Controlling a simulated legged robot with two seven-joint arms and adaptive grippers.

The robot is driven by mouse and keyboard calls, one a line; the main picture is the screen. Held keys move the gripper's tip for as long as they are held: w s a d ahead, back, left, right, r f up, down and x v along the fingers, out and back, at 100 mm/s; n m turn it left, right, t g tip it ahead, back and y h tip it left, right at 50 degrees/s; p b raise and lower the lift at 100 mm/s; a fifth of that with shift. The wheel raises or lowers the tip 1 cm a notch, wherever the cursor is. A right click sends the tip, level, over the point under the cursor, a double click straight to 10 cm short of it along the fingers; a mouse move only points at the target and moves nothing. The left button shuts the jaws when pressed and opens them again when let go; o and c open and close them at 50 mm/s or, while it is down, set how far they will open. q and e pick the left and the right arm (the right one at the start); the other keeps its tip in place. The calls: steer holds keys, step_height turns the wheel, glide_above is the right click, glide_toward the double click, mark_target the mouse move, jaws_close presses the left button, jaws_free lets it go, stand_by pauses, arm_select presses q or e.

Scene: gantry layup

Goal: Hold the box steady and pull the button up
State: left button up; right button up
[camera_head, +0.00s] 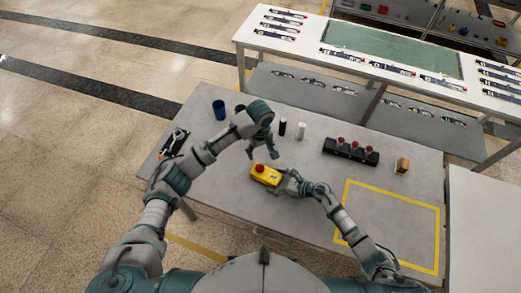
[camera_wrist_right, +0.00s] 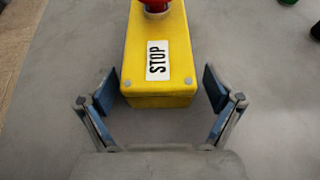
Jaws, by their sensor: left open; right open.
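The yellow box (camera_head: 264,177) with a red button (camera_head: 259,168) on top stands on the grey table. In the right wrist view the box (camera_wrist_right: 190,45) shows a white STOP label, and the red button (camera_wrist_right: 155,4) is cut off at the top edge. My right gripper (camera_head: 284,184) is open at the right end of the box. In its wrist view the fingers (camera_wrist_right: 160,90) stand either side of the box's near end, with gaps. My left gripper (camera_head: 262,154) is open and points down above and behind the box, apart from the button.
A blue cup (camera_head: 219,109), a black cylinder (camera_head: 282,127) and a white cylinder (camera_head: 300,131) stand behind. A black block with red knobs (camera_head: 350,151) and a brown block (camera_head: 402,165) are at right. A yellow taped square (camera_head: 390,221) is empty. A tool (camera_head: 174,142) lies left.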

steer(key=shift+d, duration=0.1)
steer(key=v, duration=1.2)
steer(key=shift+f, duration=0.1)
